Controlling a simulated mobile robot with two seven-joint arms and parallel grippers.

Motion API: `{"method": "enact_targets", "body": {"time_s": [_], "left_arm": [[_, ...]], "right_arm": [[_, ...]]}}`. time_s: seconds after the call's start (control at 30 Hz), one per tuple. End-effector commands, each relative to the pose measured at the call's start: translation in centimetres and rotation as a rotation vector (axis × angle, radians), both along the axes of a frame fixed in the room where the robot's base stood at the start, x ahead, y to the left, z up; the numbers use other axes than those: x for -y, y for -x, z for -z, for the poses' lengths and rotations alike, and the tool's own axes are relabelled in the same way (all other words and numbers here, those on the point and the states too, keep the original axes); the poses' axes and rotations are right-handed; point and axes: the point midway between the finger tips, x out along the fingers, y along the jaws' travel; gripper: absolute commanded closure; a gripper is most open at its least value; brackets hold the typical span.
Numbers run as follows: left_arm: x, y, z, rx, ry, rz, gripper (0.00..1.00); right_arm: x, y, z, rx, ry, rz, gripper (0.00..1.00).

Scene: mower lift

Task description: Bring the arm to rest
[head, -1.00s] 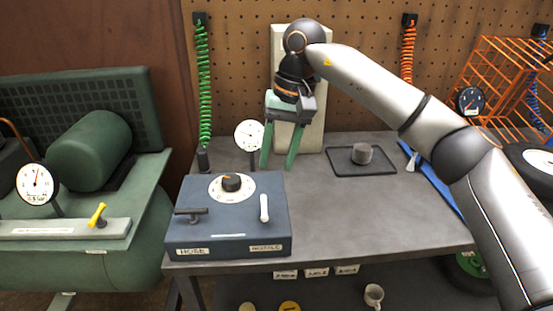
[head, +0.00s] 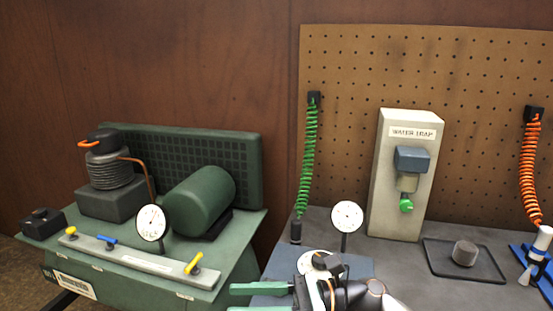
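The lower finger is partly cut off by the frame edge. My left gripper is not in view.
A green compressor (head: 200,200) with a gauge (head: 151,222) and yellow and blue valve levers stands at left. The bench holds another gauge (head: 346,216), a water trap panel (head: 402,180) and a black tray (head: 492,268) with a grey cylinder. Green and orange coiled hoses hang on the pegboard.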

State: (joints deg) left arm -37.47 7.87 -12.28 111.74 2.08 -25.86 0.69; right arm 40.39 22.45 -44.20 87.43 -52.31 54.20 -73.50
Motion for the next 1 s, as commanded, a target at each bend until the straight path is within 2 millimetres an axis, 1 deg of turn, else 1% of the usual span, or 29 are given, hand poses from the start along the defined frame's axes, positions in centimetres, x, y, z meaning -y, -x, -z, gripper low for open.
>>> {"method": "enact_targets", "body": {"time_s": [0.03, 0.13, 0.23, 0.27, 0.3, 0.37, 0.4, 0.47, 0.5, 0.57, 0.6, 0.67, 0.7, 0.77, 0.8, 0.83, 0.9, 1.0], "left_arm": [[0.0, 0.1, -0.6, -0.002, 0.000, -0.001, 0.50], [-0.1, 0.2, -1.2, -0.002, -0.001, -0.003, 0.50], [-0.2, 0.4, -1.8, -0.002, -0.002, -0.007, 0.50], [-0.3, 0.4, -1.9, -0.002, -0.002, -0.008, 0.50], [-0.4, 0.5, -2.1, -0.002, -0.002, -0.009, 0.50], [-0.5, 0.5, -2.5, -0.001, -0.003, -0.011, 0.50], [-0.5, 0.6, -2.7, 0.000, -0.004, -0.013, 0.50], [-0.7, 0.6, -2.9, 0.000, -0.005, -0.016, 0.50], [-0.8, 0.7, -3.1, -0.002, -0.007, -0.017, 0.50], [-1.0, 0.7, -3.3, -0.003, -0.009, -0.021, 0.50], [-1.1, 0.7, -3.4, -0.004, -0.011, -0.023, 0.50], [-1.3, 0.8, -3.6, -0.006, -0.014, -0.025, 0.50], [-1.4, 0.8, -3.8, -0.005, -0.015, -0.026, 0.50], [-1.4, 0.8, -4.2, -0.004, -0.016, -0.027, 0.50], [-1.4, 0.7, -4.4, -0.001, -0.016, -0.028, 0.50], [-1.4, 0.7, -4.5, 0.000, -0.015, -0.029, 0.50], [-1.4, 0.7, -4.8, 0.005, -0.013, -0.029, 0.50], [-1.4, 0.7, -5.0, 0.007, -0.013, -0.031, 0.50]], "right_arm": [[0.0, 0.0, -0.4, -0.166, -0.089, 0.051, 0.52], [0.8, -0.9, -0.4, -0.494, -0.261, 0.151, 0.52], [2.7, -2.1, 0.7, -0.831, -0.433, 0.245, 0.52], [3.4, -2.5, 1.3, -0.932, -0.486, 0.274, 0.52], [4.4, -2.8, 2.3, -1.068, -0.557, 0.309, 0.52], [6.2, -3.2, 4.2, -1.274, -0.667, 0.364, 0.52], [7.4, -3.2, 5.7, -1.408, -0.742, 0.401, 0.52], [9.3, -3.0, 8.3, -1.607, -0.858, 0.455, 0.52], [10.6, -2.5, 10.1, -1.736, -0.937, 0.489, 0.52], [12.4, -1.5, 13.0, -1.914, -1.058, 0.540, 0.52], [13.6, -0.5, 14.9, -2.029, -1.140, 0.575, 0.52], [15.3, 1.4, 17.9, -2.197, -1.271, 0.628, 0.52], [16.4, 2.9, 19.8, -2.302, -1.364, 0.665, 0.52], [17.9, 5.6, 22.6, -2.450, -1.511, 0.722, 0.52], [18.7, 7.5, 24.2, -2.533, -1.604, 0.756, 0.52], [19.3, 8.8, 25.3, 2.529, 1.634, -0.763, 0.52], [20.3, 11.6, 27.2, 2.363, 1.594, -0.731, 0.52], [21.2, 14.6, 28.9, 2.203, 1.556, -0.699, 0.52]]}}
